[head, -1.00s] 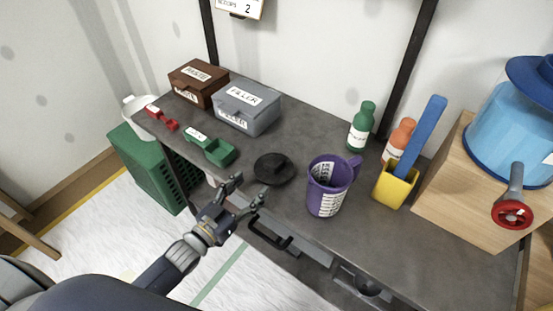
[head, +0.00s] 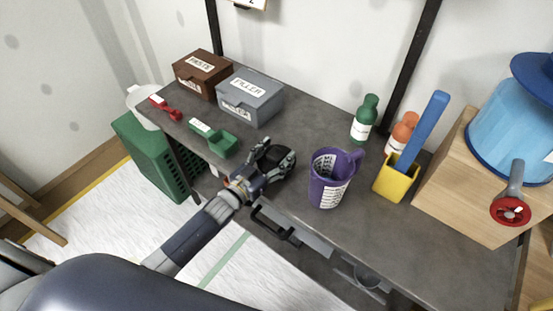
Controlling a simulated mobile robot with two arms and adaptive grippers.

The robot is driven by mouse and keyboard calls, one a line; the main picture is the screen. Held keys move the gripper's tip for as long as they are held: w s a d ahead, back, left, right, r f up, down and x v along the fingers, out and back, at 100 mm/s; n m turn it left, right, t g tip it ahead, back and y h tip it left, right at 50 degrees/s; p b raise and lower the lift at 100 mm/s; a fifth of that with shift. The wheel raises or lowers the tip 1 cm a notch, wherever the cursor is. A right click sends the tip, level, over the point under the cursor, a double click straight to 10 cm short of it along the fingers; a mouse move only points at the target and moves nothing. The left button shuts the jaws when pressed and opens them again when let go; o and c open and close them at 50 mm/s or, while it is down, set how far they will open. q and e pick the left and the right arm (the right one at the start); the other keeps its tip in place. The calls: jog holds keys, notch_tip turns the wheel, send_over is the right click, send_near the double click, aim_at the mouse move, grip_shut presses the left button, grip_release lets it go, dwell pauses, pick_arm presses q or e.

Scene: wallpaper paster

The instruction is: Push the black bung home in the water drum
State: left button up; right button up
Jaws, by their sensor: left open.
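The blue water drum (head: 515,135) stands on a wooden box at the right, with a grey tap and red handle (head: 511,209) on its front and a wide blue top cut by the picture edge. My left gripper (head: 275,158) is open, low over the worktop, between the green scoop and the purple jug. It covers the place where a flat black round piece with a knob, which looks like the bung, lay a second ago. That piece is now mostly or wholly hidden, and I cannot tell whether the fingers touch it. My right gripper is not in view.
The purple jug (head: 328,190) stands just right of my gripper; the yellow holder (head: 396,181) with a blue bar is beyond. The green scoop (head: 222,143), grey filler box (head: 251,98) and brown box (head: 202,75) are to the left. The right front worktop (head: 400,240) is clear.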

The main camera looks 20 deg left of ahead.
pick_arm(q)
jog(key=shift+w, duration=0.15)
jog(key=c, duration=1.2)
jog(key=shift+c, duration=0.2)
jog(key=shift+r, duration=0.15)
